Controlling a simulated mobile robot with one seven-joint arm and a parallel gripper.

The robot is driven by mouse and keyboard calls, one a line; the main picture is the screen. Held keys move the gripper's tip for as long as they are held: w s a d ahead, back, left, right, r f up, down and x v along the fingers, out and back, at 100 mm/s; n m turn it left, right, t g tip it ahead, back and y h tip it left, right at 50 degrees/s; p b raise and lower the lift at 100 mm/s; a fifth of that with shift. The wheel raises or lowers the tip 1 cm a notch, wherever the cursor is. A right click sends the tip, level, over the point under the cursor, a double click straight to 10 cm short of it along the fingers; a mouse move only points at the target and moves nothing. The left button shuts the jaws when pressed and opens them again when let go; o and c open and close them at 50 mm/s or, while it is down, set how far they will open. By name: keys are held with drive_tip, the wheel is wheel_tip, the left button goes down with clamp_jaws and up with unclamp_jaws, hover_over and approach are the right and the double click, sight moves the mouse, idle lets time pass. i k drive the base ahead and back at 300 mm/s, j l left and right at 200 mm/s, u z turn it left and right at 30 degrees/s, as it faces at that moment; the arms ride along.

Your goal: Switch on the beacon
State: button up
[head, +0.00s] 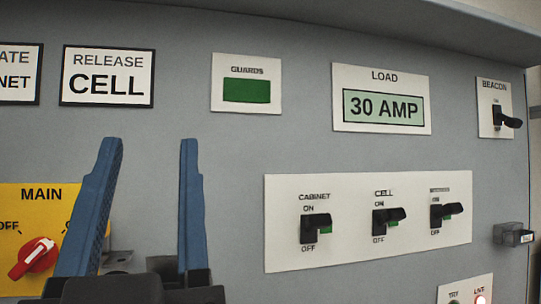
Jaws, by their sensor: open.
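ON is printed above the lever. The lever sticks out to the right; its exact position is hard to tell from this angle. My gripper (148,150) is at the lower left, its two blue fingers pointing up and standing apart with nothing between them. It is far to the left of the beacon switch and touches no switch that I can see.
A white plate (285,251) carries three black breaker levers with green showing beside them. A red MAIN knob (35,258) on yellow is behind my gripper at left. A small dark box (514,235) juts out below the beacon switch. A LIVE lamp (480,299) glows. An overhang (330,18) runs above.

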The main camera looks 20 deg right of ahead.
sight(511, 123)
drive_tip(key=l+z, duration=0.1)
drive_tip(key=z, duration=1.45)
drive_tip(key=i+l+z, duration=0.1)
drive_tip(key=i+l, duration=0.25)
drive_tip(key=i, duration=0.15)
drive_tip(key=i+l+z, duration=0.15)
drive_tip(key=i+l, duration=0.15)
drive_tip(key=i, duration=0.2)
